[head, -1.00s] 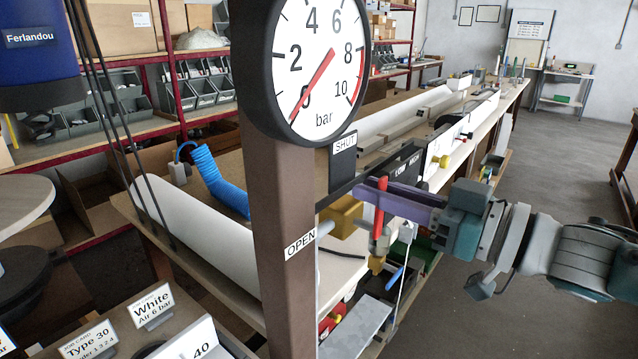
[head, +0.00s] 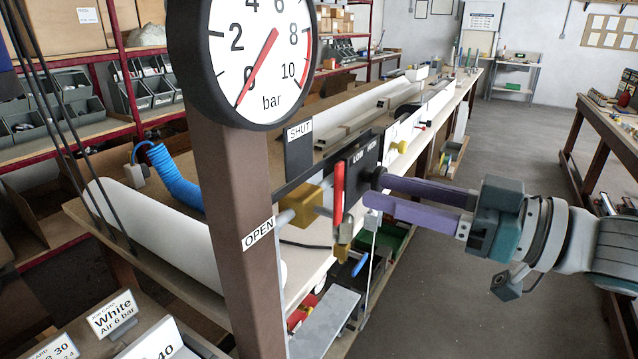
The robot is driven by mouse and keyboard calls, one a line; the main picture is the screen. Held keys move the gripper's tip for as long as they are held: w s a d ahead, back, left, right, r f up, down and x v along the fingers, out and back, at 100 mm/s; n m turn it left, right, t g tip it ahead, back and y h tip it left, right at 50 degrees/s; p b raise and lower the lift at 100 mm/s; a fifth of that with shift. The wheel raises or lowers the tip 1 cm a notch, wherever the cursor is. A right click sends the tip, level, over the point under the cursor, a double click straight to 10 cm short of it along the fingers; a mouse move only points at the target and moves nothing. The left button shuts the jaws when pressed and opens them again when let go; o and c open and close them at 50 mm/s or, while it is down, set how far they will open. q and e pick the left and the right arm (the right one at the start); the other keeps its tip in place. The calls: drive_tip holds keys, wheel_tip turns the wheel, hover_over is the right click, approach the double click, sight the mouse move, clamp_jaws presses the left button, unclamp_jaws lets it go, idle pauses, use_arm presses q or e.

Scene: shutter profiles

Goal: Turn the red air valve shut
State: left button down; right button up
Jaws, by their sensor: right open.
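The red valve handle (head: 338,195) stands about upright in the head view, above its brass valve fitting (head: 342,245) and beside a yellow-brass block (head: 300,206). A SHUT label (head: 300,130) is up and left of the handle; an OPEN label (head: 258,234) is on the brown post to the left. My right gripper (head: 371,191) has two purple fingers, spread apart and empty, just right of the handle. I cannot tell whether a fingertip touches anything there. The pressure gauge (head: 255,60) has its red needle near 0. My left gripper is not in view.
The brown post (head: 240,190) stands close in front, left of the valve. A long bench (head: 450,95) with white profiles runs back behind it. A grey tray (head: 325,318) is below the valve. Open floor (head: 500,150) lies to the right.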

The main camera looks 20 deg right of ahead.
drive_tip(key=shift+v, duration=1.3)
drive_tip(key=s+a+f+m+g+h, duration=0.3)
drive_tip(key=s+a+f+m+h, duration=0.15)
drive_tip(key=f+h, duration=0.4)
drive_tip(key=s+f+m+g+h, duration=0.15)
drive_tip(key=s+g, duration=0.55)
drive_tip(key=s, duration=0.9)
wheel_tip(320, 180, up, 25)
drive_tip(key=p, duration=2.5)
drive_tip(key=shift+s+a+n+g+h, duration=0.2)
drive_tip(key=shift+s+n+g+h, duration=0.1)
drive_tip(key=shift+h, duration=0.1)
